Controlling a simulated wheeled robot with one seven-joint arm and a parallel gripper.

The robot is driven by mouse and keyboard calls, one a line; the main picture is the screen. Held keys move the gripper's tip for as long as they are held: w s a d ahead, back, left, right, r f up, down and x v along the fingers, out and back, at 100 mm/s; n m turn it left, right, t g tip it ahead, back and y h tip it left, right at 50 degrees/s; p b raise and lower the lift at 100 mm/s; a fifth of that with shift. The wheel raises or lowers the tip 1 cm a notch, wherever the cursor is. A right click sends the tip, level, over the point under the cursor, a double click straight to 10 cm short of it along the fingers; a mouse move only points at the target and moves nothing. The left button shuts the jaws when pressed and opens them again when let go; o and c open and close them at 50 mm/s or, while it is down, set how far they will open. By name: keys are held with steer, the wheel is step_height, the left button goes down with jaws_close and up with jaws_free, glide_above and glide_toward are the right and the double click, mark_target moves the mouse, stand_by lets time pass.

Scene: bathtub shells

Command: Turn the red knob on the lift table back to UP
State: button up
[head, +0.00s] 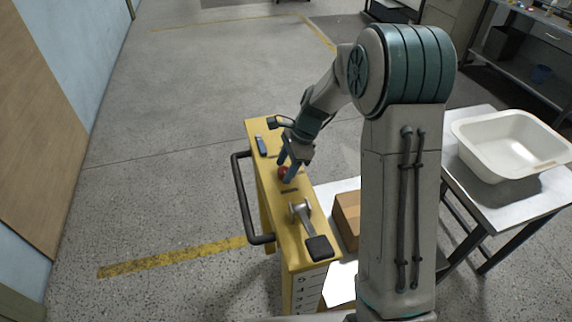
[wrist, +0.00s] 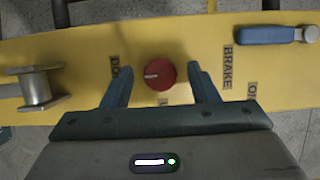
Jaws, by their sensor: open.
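The red knob (wrist: 160,76) sits on the yellow top of the lift table (wrist: 190,35). A pale pointer mark on the knob points left in the wrist view, toward a partly hidden label (wrist: 115,65) beginning "DO". Another label (wrist: 164,100) near the knob is mostly hidden. My gripper (wrist: 161,72) is open, with one blue finger on each side of the knob and visible gaps to it. In the head view the knob (head: 283,173) shows partly behind my fingers (head: 286,174). I cannot tell exactly how far down the fingertips reach.
A blue lever (wrist: 268,35) lies by the BRAKE label (wrist: 228,66). A metal lever with a black pad (head: 318,246) is on the near end of the table. A black handle (head: 242,200) runs along its left side. A brown box (head: 347,218) and white tub (head: 512,145) stand right.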

steer(key=c, duration=1)
steer(key=shift+n, duration=0.4)
steer(key=n+g, duration=0.1)
steer(key=n, duration=0.2)
steer(key=shift+w+h+p, duration=0.2)
steer(key=shift+h+p, duration=0.1)
steer(key=n, duration=0.2)
steer(key=n+g+h, duration=0.1)
steer(key=n, duration=0.2)
steer(key=shift+a+g, duration=0.15)
steer(key=shift+g, duration=0.15)
steer(key=n+h, duration=0.1)
steer(key=n, duration=0.3)
steer(key=shift+w+a+n+g+h, duration=0.1)
steer(key=shift+n+g+h, duration=0.2)
steer(key=shift+g+h, duration=0.1)
steer(key=shift+a+n+h, duration=0.1)
steer(key=shift+n+h, duration=0.8)
steer(key=shift+n, duration=1.4)
steer(key=shift+r, duration=0.1)
